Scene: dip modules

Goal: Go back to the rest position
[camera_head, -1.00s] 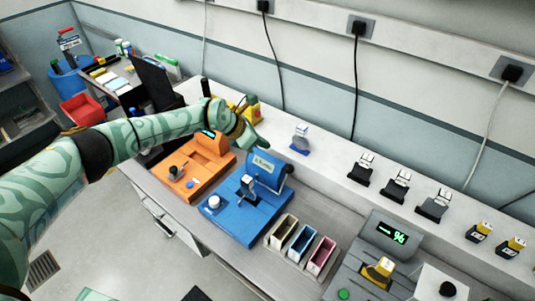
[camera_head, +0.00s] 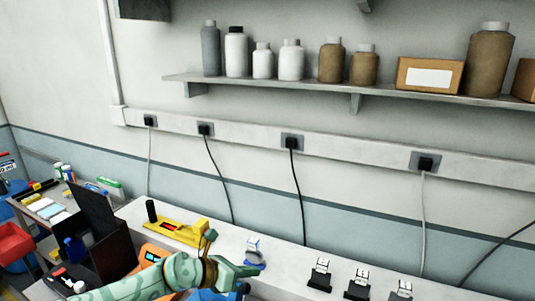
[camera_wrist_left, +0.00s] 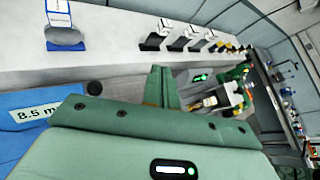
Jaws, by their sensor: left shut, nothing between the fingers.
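My left gripper (camera_head: 240,271) is at the bottom of the head view, on my green patterned arm coming in from the lower left. Its fingers are together with nothing between them. It appears in front of the white ledge, near a small module with a blue base (camera_head: 254,253). My right gripper does not show clearly in either view.
A yellow device (camera_head: 178,229) and several dark-based modules (camera_head: 320,273) stand on the ledge. Black and white cables hang from the wall sockets (camera_head: 292,142). A shelf (camera_head: 300,89) with bottles and boxes is above. A dark open case (camera_head: 100,235) stands at left.

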